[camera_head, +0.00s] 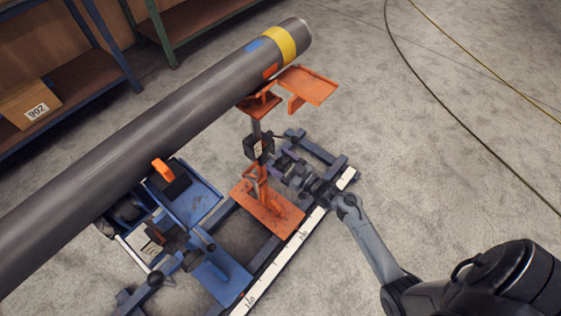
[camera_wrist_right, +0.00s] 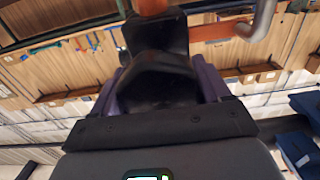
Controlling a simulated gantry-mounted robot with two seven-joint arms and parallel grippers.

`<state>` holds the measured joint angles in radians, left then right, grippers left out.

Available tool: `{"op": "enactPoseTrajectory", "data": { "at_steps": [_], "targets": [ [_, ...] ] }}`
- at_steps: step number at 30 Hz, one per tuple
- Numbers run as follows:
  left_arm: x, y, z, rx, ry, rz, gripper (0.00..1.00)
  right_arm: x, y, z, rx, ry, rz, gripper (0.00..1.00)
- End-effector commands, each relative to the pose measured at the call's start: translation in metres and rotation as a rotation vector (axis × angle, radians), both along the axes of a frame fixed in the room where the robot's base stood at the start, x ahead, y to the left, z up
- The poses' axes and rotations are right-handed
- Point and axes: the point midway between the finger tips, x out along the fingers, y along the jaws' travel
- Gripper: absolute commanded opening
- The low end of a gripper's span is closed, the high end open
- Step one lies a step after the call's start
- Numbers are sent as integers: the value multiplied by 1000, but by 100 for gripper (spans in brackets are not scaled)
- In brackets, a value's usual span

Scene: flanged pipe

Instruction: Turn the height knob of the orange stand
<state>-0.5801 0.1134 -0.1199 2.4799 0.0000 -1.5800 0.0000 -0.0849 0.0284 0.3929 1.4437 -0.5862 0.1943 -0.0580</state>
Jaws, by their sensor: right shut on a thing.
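The orange stand (camera_head: 270,212) stands on the dark rail frame, its orange top plate (camera_head: 310,86) beside and below the pipe's end. A black block (camera_head: 259,149) sits on its post, with a small dark lever at its right. My right gripper (camera_head: 281,163) reaches in from the lower right, close beside the post below that block. In the right wrist view its purple fingers lie on both sides of a black knob (camera_wrist_right: 160,78), and they are shut on it. The knob is mostly hidden in the head view. My left gripper is not in view.
The grey pipe (camera_head: 130,140) with a yellow band runs diagonally above the stands. A blue stand (camera_head: 205,200) supports it at the left. A white scale (camera_head: 285,255) lines the frame's right side. Shelves with a box (camera_head: 28,103) stand upper left. The floor at right is mostly clear.

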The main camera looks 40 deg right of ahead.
Motion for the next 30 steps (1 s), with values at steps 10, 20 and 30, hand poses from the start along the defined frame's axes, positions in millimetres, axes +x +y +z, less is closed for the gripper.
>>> {"op": "enactPoseTrajectory", "data": {
  "at_steps": [10, 20, 30],
  "targets": [
    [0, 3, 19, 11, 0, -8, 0, 0, -1, 4, 124, 24, 0, 46],
    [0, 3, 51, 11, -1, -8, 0, 1, -2, 5, 404, 77, 0, 46],
    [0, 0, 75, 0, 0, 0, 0, 2, -3, 4, 723, 133, 0, 46]
  ]
}}
